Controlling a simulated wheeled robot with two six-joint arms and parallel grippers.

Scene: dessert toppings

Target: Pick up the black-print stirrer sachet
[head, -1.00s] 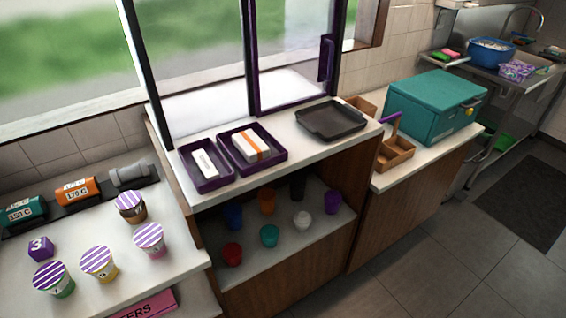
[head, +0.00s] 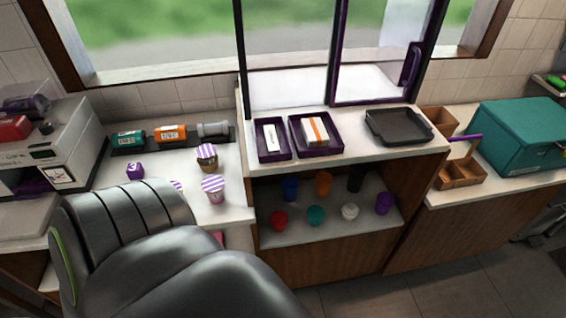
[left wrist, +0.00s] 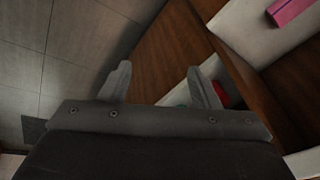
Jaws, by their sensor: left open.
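A white sachet with black print (head: 270,138) lies in the left purple tray (head: 262,158) on the raised counter. A white sachet with an orange stripe (head: 310,132) lies in the right purple tray (head: 335,148). My left gripper (left wrist: 162,84) shows in the left wrist view, its two fingers apart with nothing between them. Below it are a brown wooden panel and grey floor tiles; no sachet shows there. In the head view my left arm fills the lower left and its gripper cannot be made out. My right gripper is in neither view.
A dark tray (head: 398,127) stands right of the purple trays, below the window frame. Coloured cups, including a red one (head: 279,220), stand on the shelf below. Striped tubs (head: 213,189) stand on the left counter. A teal box (head: 520,140) is at the right.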

